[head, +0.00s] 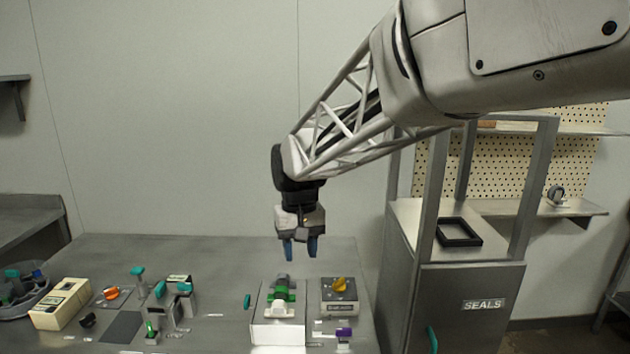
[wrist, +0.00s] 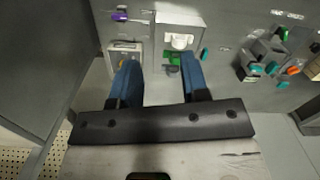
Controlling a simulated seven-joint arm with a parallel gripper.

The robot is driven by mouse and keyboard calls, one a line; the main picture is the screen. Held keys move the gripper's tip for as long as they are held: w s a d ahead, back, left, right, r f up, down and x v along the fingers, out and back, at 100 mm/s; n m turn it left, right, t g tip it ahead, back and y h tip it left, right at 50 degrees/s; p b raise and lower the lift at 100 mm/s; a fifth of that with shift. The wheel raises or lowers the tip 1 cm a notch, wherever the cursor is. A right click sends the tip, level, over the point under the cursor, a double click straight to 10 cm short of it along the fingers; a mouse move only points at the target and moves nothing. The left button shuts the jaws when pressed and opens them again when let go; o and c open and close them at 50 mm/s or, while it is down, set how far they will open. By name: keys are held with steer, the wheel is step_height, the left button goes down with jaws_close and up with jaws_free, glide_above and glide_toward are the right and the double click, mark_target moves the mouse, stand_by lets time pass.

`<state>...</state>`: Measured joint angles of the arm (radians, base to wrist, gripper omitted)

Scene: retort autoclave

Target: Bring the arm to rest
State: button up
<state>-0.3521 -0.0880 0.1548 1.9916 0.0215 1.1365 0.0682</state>
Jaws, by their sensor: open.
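My gripper (head: 301,247) hangs from my arm in the head view, pointing down over the back part of the grey bench (head: 235,260). Its two blue fingers are apart with nothing between them. It is above and behind a white block with a green part (head: 278,320), touching nothing. In the wrist view my gripper (wrist: 160,80) shows its spread fingers, with the white block (wrist: 180,20) beyond them.
A grey box with a yellow knob (head: 340,295) stands right of the white block. A cream box (head: 60,303), an orange knob (head: 111,293) and a grey fixture (head: 175,298) are at left. A cabinet labelled SEALS (head: 470,300) with an upright frame stands at right.

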steer(key=s+d+f+m+t, duration=0.1)
steer(key=s+d, duration=0.9)
steer(key=s, duration=0.3)
steer(key=s+d+f+m+t, duration=0.2)
steer(key=s+d, duration=0.9)
steer(key=s, duration=0.3)
steer(key=shift+s+d, duration=0.15)
steer(key=shift+d, duration=0.15)
